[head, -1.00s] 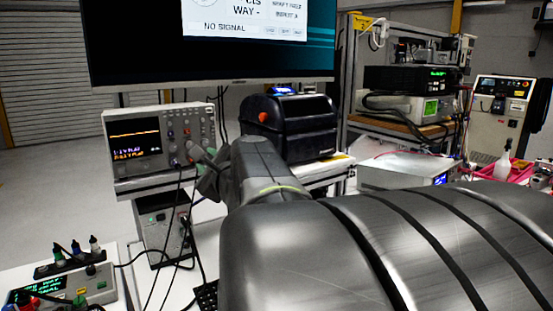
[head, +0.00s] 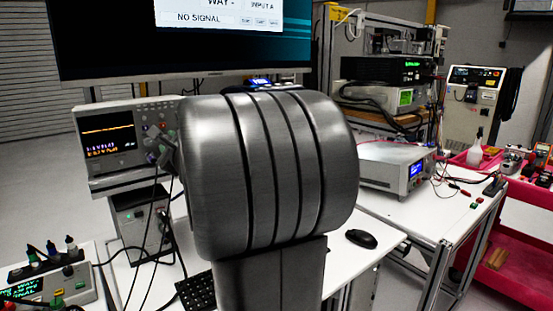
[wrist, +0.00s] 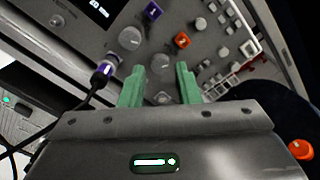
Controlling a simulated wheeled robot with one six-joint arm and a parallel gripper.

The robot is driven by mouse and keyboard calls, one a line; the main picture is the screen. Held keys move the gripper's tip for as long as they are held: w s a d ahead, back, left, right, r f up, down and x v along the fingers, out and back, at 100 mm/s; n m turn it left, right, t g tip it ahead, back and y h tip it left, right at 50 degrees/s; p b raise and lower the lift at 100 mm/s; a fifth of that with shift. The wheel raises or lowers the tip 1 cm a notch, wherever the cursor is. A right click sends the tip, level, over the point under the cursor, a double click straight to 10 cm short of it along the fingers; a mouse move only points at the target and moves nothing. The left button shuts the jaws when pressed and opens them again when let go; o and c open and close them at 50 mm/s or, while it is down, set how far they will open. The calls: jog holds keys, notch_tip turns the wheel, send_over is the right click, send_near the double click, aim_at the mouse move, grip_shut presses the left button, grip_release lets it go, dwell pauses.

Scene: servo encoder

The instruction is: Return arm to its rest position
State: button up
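My gripper (wrist: 160,84) shows in the wrist view as two green fingers standing apart with nothing between them. It is in front of the oscilloscope (head: 108,160), whose knobs and buttons fill much of the wrist view (wrist: 88,32). A dark plug with a purple ring (wrist: 104,73) and its cable are just left of the left finger. In the head view my large grey arm link fills the middle and hides most of the gripper and wrist.
A monitor (head: 190,73) reading NO SIGNAL hangs above. A small encoder box (head: 62,284) with plugs sits lower left. A red cart (head: 510,235) stands far right.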

jog(key=shift+x, duration=0.9)
